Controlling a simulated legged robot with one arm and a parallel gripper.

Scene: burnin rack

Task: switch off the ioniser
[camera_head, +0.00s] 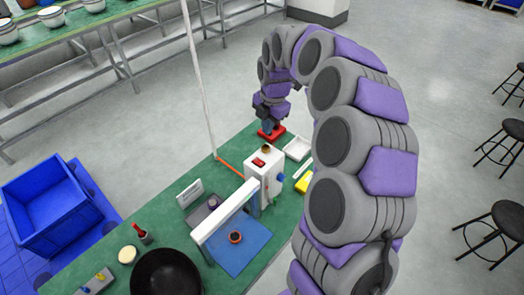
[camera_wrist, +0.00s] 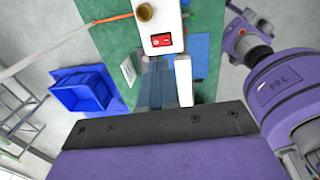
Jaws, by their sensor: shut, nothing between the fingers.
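A white upright box (camera_head: 254,184), which looks like the ioniser though I can read no label, stands on the green bench. A red rocker switch (camera_head: 259,162) is on its top. In the wrist view the white box (camera_wrist: 158,20) shows the red switch (camera_wrist: 162,40) with white marks, just past my fingertips. I cannot tell the switch's position. My gripper (camera_head: 268,128) is shut and empty, pointing down beyond the box in the head view, apart from the switch. Its fingers (camera_wrist: 157,66) also show in the wrist view.
A brass-coloured cylinder (camera_wrist: 145,12) sits on the box beside the switch. A white arch (camera_head: 226,212) stands over a blue mat (camera_head: 240,252) close by. A red object (camera_head: 271,133) is under my gripper. A pale pole (camera_head: 199,85) rises at the bench's left edge. A blue crate (camera_head: 48,215) stands left.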

